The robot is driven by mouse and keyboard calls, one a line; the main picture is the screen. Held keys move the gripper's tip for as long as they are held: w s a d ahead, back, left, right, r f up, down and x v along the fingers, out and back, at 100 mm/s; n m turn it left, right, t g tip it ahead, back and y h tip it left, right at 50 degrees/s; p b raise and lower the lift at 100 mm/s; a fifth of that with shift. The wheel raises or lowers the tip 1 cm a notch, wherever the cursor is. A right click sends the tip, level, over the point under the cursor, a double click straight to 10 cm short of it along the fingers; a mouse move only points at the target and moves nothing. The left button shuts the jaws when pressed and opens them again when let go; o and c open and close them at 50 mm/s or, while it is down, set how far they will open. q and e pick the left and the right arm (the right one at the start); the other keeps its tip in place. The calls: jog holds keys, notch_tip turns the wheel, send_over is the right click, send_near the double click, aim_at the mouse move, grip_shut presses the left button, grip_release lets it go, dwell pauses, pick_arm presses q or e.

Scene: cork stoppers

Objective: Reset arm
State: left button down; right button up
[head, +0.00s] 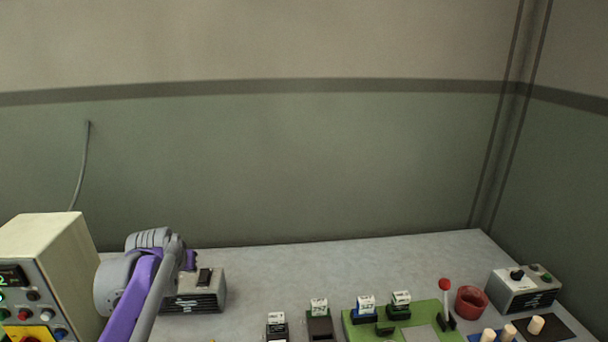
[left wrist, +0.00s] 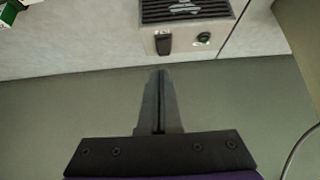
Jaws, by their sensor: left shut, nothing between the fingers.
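My left arm comes in at the lower left of the head view, purple and grey, in front of a small grey box with a dark switch (head: 204,276). Its fingers cannot be made out there. In the left wrist view my left gripper (left wrist: 161,76) is shut and empty, its dark fingers together. They point toward the grey box (left wrist: 192,38), apart from it. My right gripper is in neither view. Pale cork stoppers (head: 536,325) stand at the lower right of the head view.
A cream control box (head: 45,265) stands at the left. On the grey table (head: 330,262) are a green board (head: 430,331), a red cup (head: 471,301), a red-knobbed lever (head: 445,300) and another grey switch box (head: 524,292). The table's back middle is clear.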

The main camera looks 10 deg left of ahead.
pick_arm(q)
jog(key=s+d+f+m, duration=0.1)
jog(key=s+d+f, duration=0.4)
jog(key=s, duration=0.4)
jog(key=s+d+f+g+h, duration=0.1)
jog(key=s+d+f, duration=0.4)
jog(key=s, duration=0.5)
jog(key=s+d+f+m+g, duration=0.1)
jog(key=s+d+f, duration=0.5)
jog(key=s, duration=0.4)
jog(key=shift+d+m+h, duration=0.3)
jog(key=shift+d+h, duration=0.1)
jog(key=shift+d, duration=0.45)
jog(key=shift+s+a, duration=0.1)
jog(key=shift+a, duration=0.05)
